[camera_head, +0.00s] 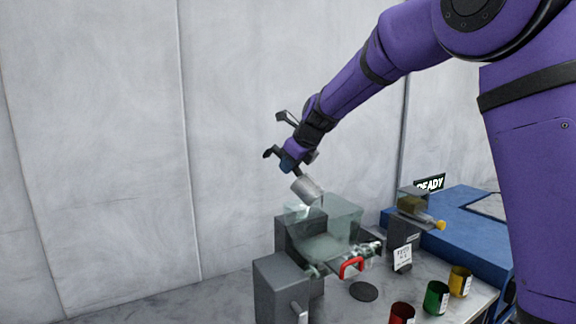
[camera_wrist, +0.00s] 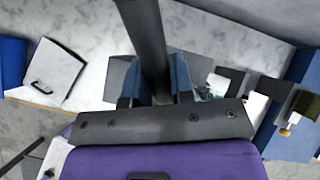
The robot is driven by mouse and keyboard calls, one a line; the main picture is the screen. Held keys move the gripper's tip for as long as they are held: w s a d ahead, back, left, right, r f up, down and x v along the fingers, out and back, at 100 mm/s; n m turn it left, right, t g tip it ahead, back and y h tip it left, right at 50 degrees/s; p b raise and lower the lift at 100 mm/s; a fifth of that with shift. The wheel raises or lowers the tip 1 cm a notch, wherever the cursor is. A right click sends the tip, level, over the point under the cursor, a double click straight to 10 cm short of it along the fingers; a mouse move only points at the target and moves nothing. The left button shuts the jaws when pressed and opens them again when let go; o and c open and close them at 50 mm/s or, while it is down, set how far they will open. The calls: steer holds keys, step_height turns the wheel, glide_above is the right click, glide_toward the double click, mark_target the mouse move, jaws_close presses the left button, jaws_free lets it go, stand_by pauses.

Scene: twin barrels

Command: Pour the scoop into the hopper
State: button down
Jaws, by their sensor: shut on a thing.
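The scoop (camera_head: 306,191) is a pale metallic cup on a dark handle. It is tilted, with its mouth end pointing down and to the right in the head view. My gripper (camera_head: 290,163) is shut on the scoop's handle, above and to the left of the cup. In the wrist view my gripper (camera_wrist: 156,88) has its blue fingers on both sides of the dark handle (camera_wrist: 142,28). The clear hopper (camera_head: 340,212) sits on a grey machine just below and to the right of the cup. Whether the cup touches its rim, and what the cup holds, I cannot tell.
A grey box (camera_head: 275,287) with a lever stands in front of the hopper; a red handle (camera_head: 351,267) is beside it. Red (camera_head: 402,313), green (camera_head: 436,298) and yellow (camera_head: 459,281) cups stand at the right. A second small unit (camera_head: 411,203) stands by the READY sign (camera_head: 430,183).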

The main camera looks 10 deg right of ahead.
steer(key=shift+s+d, duration=0.15)
steer(key=shift+d, duration=0.1)
steer(key=shift+s+d+r+t+y, duration=0.3)
steer(key=shift+r+t+y, duration=0.15)
steer(key=shift+t+y, duration=0.05)
steer(key=shift+s+d+r+t+y, duration=0.3)
steer(key=shift+r+t+y, duration=0.1)
steer(key=shift+t+y, duration=0.1)
steer(key=shift+s+d+r+t+y, duration=0.15)
steer(key=shift+d+r+t+y, duration=0.05)
steer(key=shift+r+t+y, duration=0.1)
steer(key=shift+s+d, duration=0.1)
steer(key=shift+s+d+r+t, duration=0.1)
steer(key=shift+r+t, duration=0.05)
steer(key=shift+t, duration=0.15)
steer(key=shift+s+d+r+m+t+y, duration=0.35)
steer(key=shift+s+d+t+y, duration=0.25)
steer(key=shift+y, duration=0.2)
